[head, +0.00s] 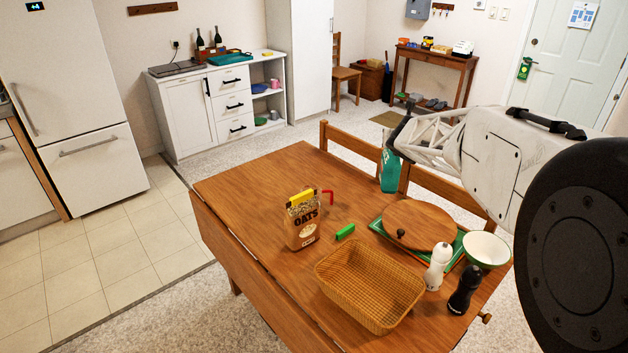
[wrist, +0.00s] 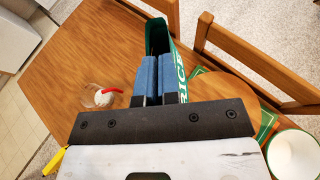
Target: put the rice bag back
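The rice bag (head: 389,172) is teal-green and upright, above the far side of the table by a chair back. In the wrist view the rice bag (wrist: 181,68) shows white "RICE" lettering on its side. My gripper (head: 392,140) is at the bag's top in the head view. In the wrist view my gripper's blue fingers (wrist: 160,76) are close together with the bag at them, and it appears shut on the bag. The fingers hide part of the bag. I cannot tell whether its bottom touches the table.
An oats bag (head: 303,226) with a yellow clip, a green clip (head: 345,232), a wicker basket (head: 340,294), a round wooden lid (head: 432,222), white (head: 438,266) and black (head: 464,290) mills and a bowl (head: 487,248) stand on the table. The table's left part is clear.

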